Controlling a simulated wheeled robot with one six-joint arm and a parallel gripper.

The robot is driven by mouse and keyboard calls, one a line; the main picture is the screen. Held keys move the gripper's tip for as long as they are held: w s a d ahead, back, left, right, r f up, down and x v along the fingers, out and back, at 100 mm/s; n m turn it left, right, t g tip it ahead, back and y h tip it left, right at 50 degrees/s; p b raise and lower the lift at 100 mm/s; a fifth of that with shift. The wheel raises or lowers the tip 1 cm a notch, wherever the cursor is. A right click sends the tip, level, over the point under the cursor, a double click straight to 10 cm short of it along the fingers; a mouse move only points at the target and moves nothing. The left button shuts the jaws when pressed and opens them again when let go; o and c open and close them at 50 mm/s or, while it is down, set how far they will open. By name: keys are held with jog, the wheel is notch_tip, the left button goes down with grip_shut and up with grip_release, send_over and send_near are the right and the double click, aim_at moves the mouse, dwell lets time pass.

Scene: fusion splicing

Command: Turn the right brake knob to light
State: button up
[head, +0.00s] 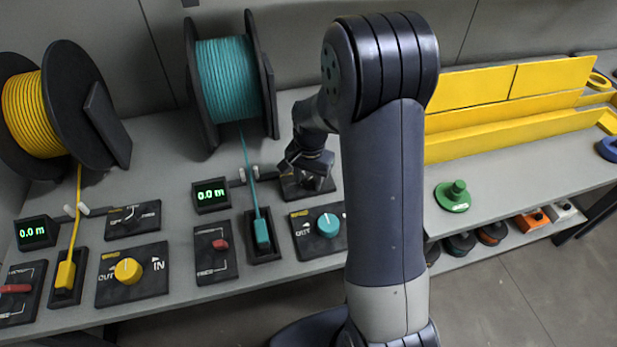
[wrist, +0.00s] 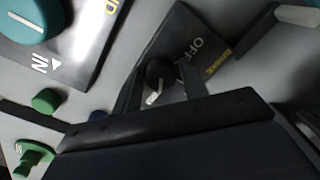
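The right brake knob (wrist: 160,74) is small and black with a white pointer mark. It sits on a dark panel (wrist: 203,28) with the word OFF and a yellow label. In the wrist view its mark lies on the lower left side of the knob, away from OFF. My gripper (wrist: 162,66) is over the panel with one finger on each side of the knob. The fingers look apart, with narrow gaps to the knob; contact is not clear. In the head view my gripper (head: 316,180) hides most of the brake panel (head: 292,188), and the knob cannot be made out.
A teal IN/OUT knob (head: 328,224) is on the panel just in front. The teal spool (head: 228,80) stands behind, and its cable runs to a teal block (head: 262,233). A 0.0 m display (head: 211,194) is to the left. A green knobbed piece (head: 453,197) is to the right.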

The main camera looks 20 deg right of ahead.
jog(key=c, duration=0.7)
jog(key=shift+n, duration=0.4)
jog(key=n, duration=0.5)
jog(key=shift+d+b, duration=0.1)
jog(key=shift+b, duration=0.3)
jog(key=n, duration=0.6)
jog(key=o, duration=1)
jog(key=shift+r, duration=0.1)
